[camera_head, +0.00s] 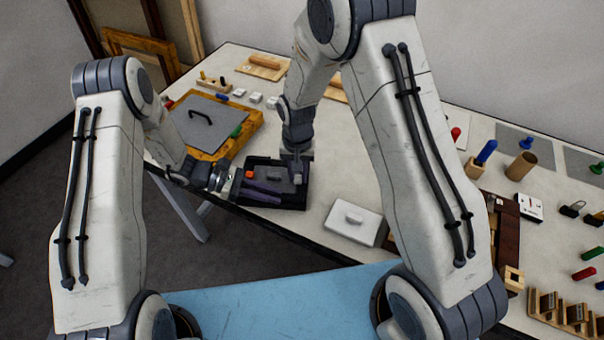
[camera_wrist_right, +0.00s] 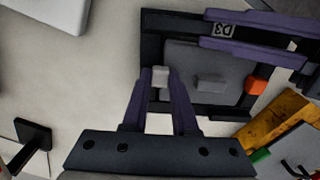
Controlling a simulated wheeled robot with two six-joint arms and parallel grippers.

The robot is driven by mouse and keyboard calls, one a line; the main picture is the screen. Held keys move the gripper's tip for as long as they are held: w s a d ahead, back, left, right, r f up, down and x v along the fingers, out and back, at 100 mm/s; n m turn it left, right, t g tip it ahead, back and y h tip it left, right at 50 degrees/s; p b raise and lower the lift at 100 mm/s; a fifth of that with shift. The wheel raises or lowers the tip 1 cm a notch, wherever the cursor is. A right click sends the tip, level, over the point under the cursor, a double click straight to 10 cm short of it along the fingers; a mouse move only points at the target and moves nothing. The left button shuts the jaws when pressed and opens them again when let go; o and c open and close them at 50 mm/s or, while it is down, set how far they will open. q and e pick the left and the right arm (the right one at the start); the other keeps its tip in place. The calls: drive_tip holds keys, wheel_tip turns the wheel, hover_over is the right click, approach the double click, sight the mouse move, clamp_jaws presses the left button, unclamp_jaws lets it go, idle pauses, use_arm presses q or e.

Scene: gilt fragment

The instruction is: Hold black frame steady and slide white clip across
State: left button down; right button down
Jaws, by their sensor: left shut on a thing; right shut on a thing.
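The black frame (camera_head: 294,204) lies flat near the table's front edge, with a grey panel (camera_wrist_right: 190,61) inside it. My right gripper (camera_head: 297,171) points down at the frame's right side. In the right wrist view its fingers (camera_wrist_right: 160,78) are shut on the small white clip (camera_wrist_right: 160,76) at the frame's edge. A grey block (camera_wrist_right: 210,86) and an orange block (camera_wrist_right: 255,85) sit further along the frame.
A white lidded box (camera_head: 354,221) stands right of the frame. A wooden tray with a grey panel (camera_head: 205,125) lies close on the left. Several small white blocks (camera_head: 255,98) and pegs lie behind. The right of the table holds many small parts.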

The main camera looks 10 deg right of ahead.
sight(298, 178)
drive_tip(key=c, duration=0.7)
unclamp_jaws()
wheel_tip(298, 178, up, 12)
drive_tip(key=shift+r, duration=0.1)
use_arm(q)
drive_tip(key=c, duration=0.8)
unclamp_jaws()
drive_tip(key=shift+o, duration=0.2)
drive_tip(key=shift+a, duration=0.1)
